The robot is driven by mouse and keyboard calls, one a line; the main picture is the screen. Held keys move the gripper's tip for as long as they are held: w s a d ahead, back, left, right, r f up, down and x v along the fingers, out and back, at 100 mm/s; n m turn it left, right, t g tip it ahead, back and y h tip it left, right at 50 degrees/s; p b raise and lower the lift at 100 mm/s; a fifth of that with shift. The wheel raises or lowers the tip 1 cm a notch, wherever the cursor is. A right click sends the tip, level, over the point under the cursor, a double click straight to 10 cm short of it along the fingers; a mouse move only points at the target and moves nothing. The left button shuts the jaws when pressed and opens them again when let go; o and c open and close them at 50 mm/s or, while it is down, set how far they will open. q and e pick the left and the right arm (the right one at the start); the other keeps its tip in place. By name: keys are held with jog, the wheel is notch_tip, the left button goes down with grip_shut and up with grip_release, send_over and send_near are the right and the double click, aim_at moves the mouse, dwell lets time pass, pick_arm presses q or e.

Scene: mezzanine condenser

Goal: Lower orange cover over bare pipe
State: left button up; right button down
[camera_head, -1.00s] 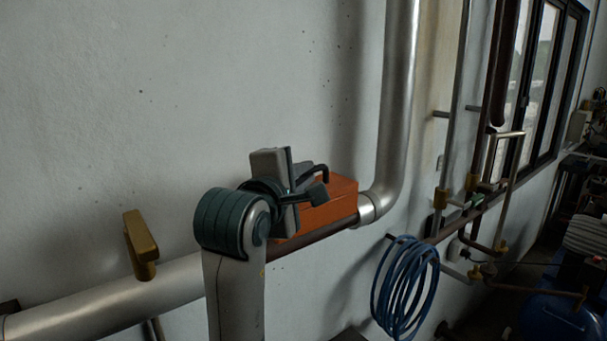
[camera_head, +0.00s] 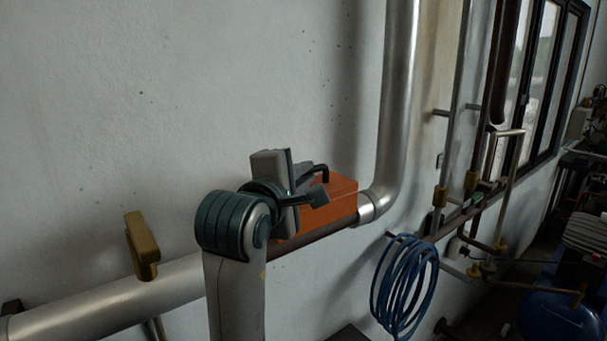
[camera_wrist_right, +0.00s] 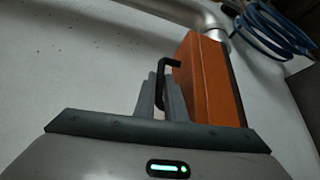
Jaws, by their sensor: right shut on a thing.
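The orange cover (camera_head: 335,202) sits at the bare pipe (camera_head: 312,243), a dark reddish length below it, close to the silver elbow. I cannot tell whether the cover fully rests on the pipe. My right gripper (camera_head: 318,184) is shut on the cover's black handle (camera_head: 322,170), at its left side. In the right wrist view the two fingers (camera_wrist_right: 163,95) close around the black handle (camera_wrist_right: 170,66), with the orange cover (camera_wrist_right: 205,80) just right of them. My wrist hides the cover's left part in the head view. My left gripper is not in view.
A silver pipe (camera_head: 120,298) runs along the wall at left, with a brass lever (camera_head: 141,245) above it. A silver pipe (camera_head: 397,110) rises at right of the cover. A blue hose coil (camera_head: 405,275) hangs below right. The wall above is clear.

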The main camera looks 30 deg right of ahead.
aim_at(303, 207)
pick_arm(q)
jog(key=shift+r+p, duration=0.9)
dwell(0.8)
